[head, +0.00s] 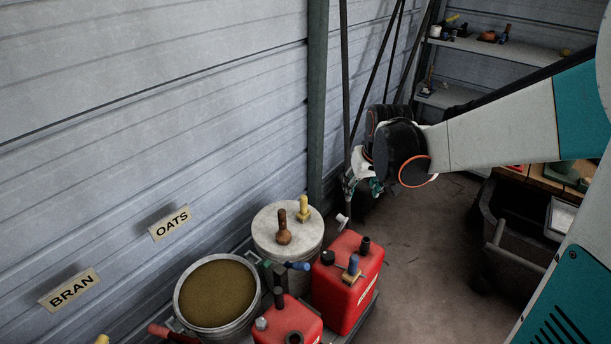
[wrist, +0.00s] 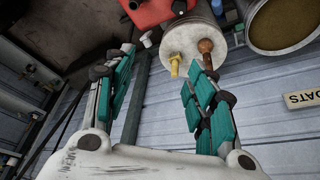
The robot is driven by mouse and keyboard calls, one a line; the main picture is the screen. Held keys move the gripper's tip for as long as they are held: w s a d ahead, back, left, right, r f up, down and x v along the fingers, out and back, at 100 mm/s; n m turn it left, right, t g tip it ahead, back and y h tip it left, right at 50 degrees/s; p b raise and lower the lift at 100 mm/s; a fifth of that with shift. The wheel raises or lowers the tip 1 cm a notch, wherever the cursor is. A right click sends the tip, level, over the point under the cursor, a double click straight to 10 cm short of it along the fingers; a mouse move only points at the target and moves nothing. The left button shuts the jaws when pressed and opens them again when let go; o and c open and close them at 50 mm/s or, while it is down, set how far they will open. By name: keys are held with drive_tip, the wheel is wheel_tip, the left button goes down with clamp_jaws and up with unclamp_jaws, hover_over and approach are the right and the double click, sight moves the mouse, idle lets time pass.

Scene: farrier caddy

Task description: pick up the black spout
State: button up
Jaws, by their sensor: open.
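Several short black pieces stand on the red cans, and I cannot tell for sure which is the spout. In the head view, one black upright piece (head: 364,245) and a black cap-like piece (head: 327,257) are on the rear red can (head: 345,290). Another black upright piece (head: 278,297) is at the front red can (head: 290,325). In the wrist view, a black piece (wrist: 178,6) shows on the red can (wrist: 150,14) at the top edge. My gripper (head: 350,193) is open and empty above and behind the cans; its spread fingers (wrist: 158,65) show in the wrist view.
A lidded pail (head: 268,236) bears a brown wooden-looking knob (head: 284,228) and a yellow piece (head: 304,208). An open pail of grain (head: 216,294) stands left. A small white piece (head: 342,220) is just below my gripper.

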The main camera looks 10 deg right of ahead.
drive_tip(key=w+d+f, duration=0.4)
drive_tip(key=w+f, duration=0.1)
drive_tip(key=f, duration=0.2)
drive_tip(key=g+p, duration=0.2)
approach(367, 240)
drive_tip(key=shift+m, duration=0.3)
drive_tip(key=f+b, duration=0.1)
drive_tip(key=f, duration=0.1)
drive_tip(key=w+f+b, duration=0.1)
drive_tip(key=f, duration=0.1)
drive_tip(key=f+b, duration=0.1)
drive_tip(key=f, duration=0.1)
drive_tip(key=shift+w+d, duration=0.2)
drive_tip(key=shift+d, duration=0.15)
drive_tip(key=shift+w+a+f+b, duration=0.15)
drive_tip(key=shift+f+b, duration=0.35)
drive_tip(key=shift+f, duration=0.5)
drive_tip(key=shift+w+d+f+b, duration=0.1)
drive_tip(key=shift+w+f+b, duration=0.1)
drive_tip(key=shift+f+b, duration=0.6)
drive_tip(key=shift+w+a+f+b, duration=0.15)
drive_tip(key=shift+f+b, duration=0.1)
drive_tip(key=shift+f, duration=1)
clamp_jaws()
